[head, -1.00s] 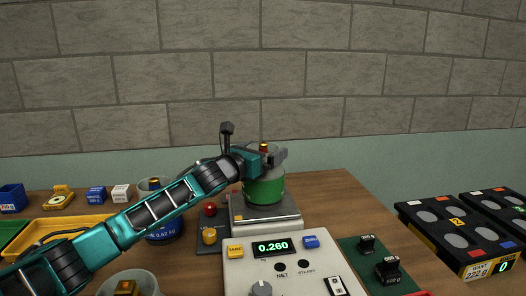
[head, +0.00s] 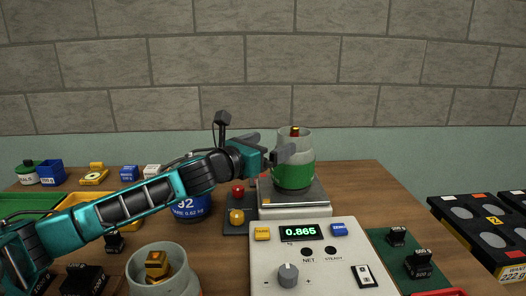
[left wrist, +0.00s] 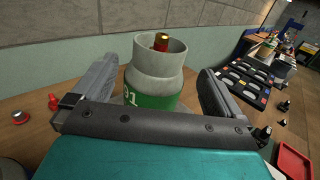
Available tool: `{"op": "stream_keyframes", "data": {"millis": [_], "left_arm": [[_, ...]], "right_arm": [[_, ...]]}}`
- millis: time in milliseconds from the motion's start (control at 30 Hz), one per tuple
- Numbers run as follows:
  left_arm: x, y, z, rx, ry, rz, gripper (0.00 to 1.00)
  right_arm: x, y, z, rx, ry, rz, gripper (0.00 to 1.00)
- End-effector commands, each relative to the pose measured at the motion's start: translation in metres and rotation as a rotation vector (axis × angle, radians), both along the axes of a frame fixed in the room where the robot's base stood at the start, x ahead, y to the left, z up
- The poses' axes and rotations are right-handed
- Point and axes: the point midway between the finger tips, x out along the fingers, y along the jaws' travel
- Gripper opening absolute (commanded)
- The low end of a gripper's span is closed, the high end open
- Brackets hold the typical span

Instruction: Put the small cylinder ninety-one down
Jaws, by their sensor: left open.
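The small cylinder ninety-one (head: 294,168), grey with a green lower band and a brass valve in its collar, stands upright on the scale's pan (head: 312,196). It also shows in the left wrist view (left wrist: 152,78), where part of its number is visible on the green band. My left gripper (head: 268,146) is open, just to the left of the cylinder in the head view. In the left wrist view its fingers are spread wide to either side of the cylinder, with gaps. The scale's display (head: 300,232) reads 0.865. My right gripper is not in view.
A blue cylinder marked 92 (head: 190,208) stands behind my left arm. Another grey cylinder (head: 163,272) is at the front left. Red and amber lamps (head: 237,190) stand beside the scale. A black tray with round recesses (head: 480,226) lies at the right. Wood right of the pan is clear.

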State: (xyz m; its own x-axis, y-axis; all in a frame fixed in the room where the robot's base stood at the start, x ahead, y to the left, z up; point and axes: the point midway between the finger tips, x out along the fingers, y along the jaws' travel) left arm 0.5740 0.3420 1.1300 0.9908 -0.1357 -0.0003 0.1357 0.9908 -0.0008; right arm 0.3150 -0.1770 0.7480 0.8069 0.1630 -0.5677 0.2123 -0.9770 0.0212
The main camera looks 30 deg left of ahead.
Motion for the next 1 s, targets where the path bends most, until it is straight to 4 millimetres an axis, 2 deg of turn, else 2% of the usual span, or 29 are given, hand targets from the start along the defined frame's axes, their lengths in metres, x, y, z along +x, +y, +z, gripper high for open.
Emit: {"op": "stream_keyframes", "data": {"millis": [100,300,1000], "left_arm": [[-0.011,0.001,-0.001,0.002,0.001,-0.001,1.00],[-0.018,0.001,0.000,0.001,0.000,-0.003,1.00],[-0.018,0.001,0.001,0.000,0.000,-0.003,1.00]], "right_arm": [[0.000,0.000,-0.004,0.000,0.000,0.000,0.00],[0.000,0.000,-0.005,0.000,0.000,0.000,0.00],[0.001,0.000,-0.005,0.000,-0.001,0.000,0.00]]}}
